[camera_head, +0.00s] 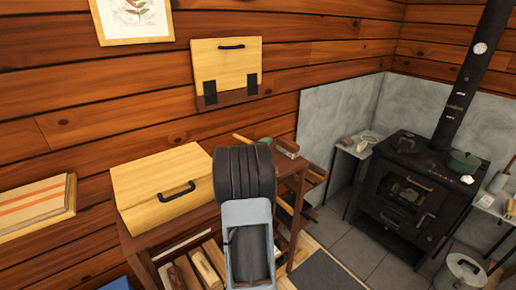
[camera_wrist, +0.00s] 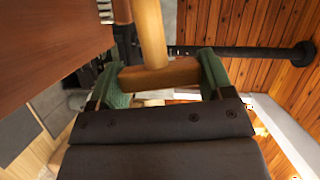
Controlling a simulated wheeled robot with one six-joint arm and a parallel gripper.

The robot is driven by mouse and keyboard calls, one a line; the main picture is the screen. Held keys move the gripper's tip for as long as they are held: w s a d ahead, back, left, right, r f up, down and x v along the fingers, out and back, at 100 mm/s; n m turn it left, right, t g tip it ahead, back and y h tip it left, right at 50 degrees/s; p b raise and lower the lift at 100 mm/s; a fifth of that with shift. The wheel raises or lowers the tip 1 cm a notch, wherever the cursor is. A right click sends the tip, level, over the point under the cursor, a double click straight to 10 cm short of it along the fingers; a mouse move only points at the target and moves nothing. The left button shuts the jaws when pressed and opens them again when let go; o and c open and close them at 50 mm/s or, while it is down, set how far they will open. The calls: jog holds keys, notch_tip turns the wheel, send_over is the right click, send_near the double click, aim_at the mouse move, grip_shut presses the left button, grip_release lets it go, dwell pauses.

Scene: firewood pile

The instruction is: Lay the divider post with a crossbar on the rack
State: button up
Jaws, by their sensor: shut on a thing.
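In the wrist view, my gripper (camera_wrist: 160,68) is shut on the divider post (camera_wrist: 149,30). Its light wooden crossbar (camera_wrist: 160,75) lies across between the two green finger pads, and the post runs from it to the picture's top edge. A dark wooden rack (camera_head: 292,185) stands behind and right of my arm, partly hidden. I cannot tell whether the post touches it.
A pale wooden box (camera_head: 155,185) with a black handle sits on the wooden stand, with several logs (camera_head: 205,268) below. A black stove (camera_head: 405,190) and its pipe stand at right. A folded wall board (camera_head: 226,68) hangs above. Grey floor tiles (camera_head: 365,250) are clear between stand and stove.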

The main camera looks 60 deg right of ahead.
jog(key=shift+s+d+f+b, duration=0.15)
jog(key=shift+f+b, duration=0.6)
jog(key=shift+f, duration=0.8)
jog(key=shift+f+b, duration=0.9)
jog(key=shift+f, duration=1.4)
jog(key=o, duration=1.2)
jog(key=shift+c, duration=0.2)
notch_tip(320, 180, up, 3)
jog(key=shift+f+b, duration=0.15)
jog(key=shift+b, duration=0.5)
jog(key=s+a+r+b, duration=0.2)
jog(key=s+a+r, duration=0.6)
jog(key=a+r, duration=0.2)
jog(key=shift+a+r, duration=0.15)
jog(key=shift+a, duration=0.65)
